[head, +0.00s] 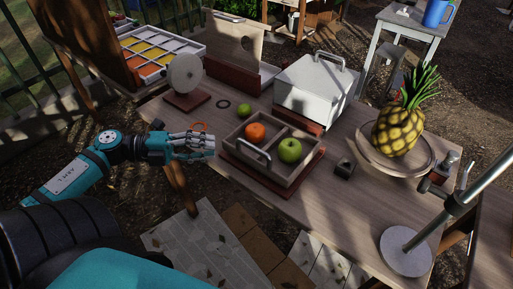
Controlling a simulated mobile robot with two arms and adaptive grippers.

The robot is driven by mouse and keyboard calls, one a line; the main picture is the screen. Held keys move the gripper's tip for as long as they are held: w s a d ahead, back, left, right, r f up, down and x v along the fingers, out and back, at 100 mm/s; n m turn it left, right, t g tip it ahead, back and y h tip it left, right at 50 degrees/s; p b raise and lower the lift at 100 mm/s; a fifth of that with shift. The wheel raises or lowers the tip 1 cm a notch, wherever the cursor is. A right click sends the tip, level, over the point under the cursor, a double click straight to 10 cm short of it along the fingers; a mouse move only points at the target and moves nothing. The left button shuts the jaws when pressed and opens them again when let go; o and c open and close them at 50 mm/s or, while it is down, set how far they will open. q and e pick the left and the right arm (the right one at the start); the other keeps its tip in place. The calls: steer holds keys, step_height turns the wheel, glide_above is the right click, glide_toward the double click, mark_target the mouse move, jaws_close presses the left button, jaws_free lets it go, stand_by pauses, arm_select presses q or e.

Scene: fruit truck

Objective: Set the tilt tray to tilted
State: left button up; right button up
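The tray (250,163) I take for the tilt tray is a grey-brown wooden box with a divider and a front handle. It sits on a red-brown base (273,183) at the table's near side and looks about level, though its exact angle is hard to tell. An orange (255,132) lies in its left compartment and a green apple (290,151) in its right. My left gripper (213,149) is just left of the tray, apart from it, fingers pointing right. Its finger gap is too small to judge; no object shows in it. My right gripper is not in view.
A metal pole (465,190) rises at right.

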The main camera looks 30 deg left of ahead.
mark_target(255, 147)
arm_select(q)
steer(key=x, duration=1.2)
steer(key=shift+w, duration=0.1)
steer(key=shift+f, duration=0.1)
jaws_close()
